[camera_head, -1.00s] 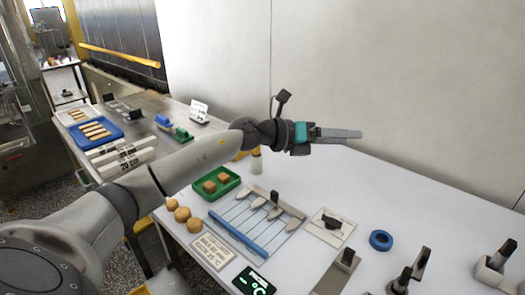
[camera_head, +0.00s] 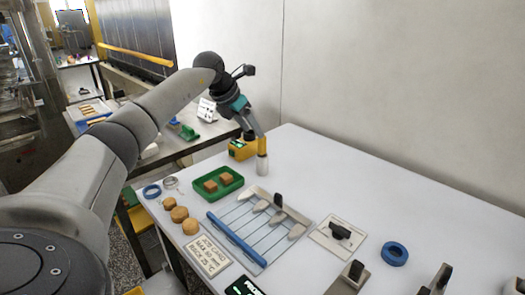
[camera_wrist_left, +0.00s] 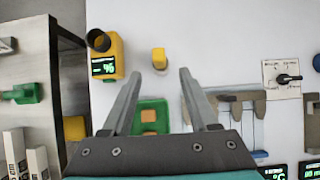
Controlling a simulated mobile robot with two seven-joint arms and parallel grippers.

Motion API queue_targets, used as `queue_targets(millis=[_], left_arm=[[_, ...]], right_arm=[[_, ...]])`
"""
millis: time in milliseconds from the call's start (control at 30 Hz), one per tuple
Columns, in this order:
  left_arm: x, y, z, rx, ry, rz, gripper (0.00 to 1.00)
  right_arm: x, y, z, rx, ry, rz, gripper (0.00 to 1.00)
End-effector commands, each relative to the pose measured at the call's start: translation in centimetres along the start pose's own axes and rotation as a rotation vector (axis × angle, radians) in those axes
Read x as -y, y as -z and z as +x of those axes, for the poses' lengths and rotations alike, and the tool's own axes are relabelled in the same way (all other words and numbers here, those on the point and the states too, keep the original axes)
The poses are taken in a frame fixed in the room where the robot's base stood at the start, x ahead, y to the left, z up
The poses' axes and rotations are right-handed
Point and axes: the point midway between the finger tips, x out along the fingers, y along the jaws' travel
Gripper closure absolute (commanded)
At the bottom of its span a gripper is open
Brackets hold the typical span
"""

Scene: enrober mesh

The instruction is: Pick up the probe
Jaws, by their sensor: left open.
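The probe, a small yellow upright piece, stands on the white table (camera_head: 350,190) near its far left edge. In the head view its yellow upper part (camera_head: 262,145) shows above a pale grey cylinder (camera_head: 262,166). In the wrist view the probe (camera_wrist_left: 159,58) appears between and just beyond the fingertips. My left gripper (camera_head: 256,130) points down just above the probe, open and empty, with its fingers on either side of the line to it. I cannot tell whether a finger touches it. My right gripper is out of view.
A yellow meter with a green display (camera_head: 242,149) stands close beside the probe. A green tray with brown blocks (camera_head: 236,188), round brown pieces (camera_head: 179,214) and a wire rack with a blue bar (camera_head: 237,239) lie nearer. A blue ring (camera_head: 395,254) lies right.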

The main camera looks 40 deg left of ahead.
Motion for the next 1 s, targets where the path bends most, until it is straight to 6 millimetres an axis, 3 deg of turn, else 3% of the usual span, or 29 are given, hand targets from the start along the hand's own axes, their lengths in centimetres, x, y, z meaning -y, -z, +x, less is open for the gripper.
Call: queue_targets(millis=[67,200,433,800,1000], left_arm=[[0.2,0.0,1.8,0.0,0.004,-0.002,0.4],[0.1,-0.1,3.2,0.003,0.002,-0.001,0.4],[0.1,-0.1,4.3,0.003,0.002,0.0,0.4],[-0.1,0.1,8.4,0.004,0.002,-0.001,0.4],[-0.1,0.1,9.0,0.003,0.001,0.0,0.4]], right_arm=[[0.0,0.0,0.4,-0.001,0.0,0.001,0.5],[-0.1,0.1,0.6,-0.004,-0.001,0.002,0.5],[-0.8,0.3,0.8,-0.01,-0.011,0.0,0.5],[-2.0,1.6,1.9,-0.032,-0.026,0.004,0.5],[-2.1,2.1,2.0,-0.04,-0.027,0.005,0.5]])
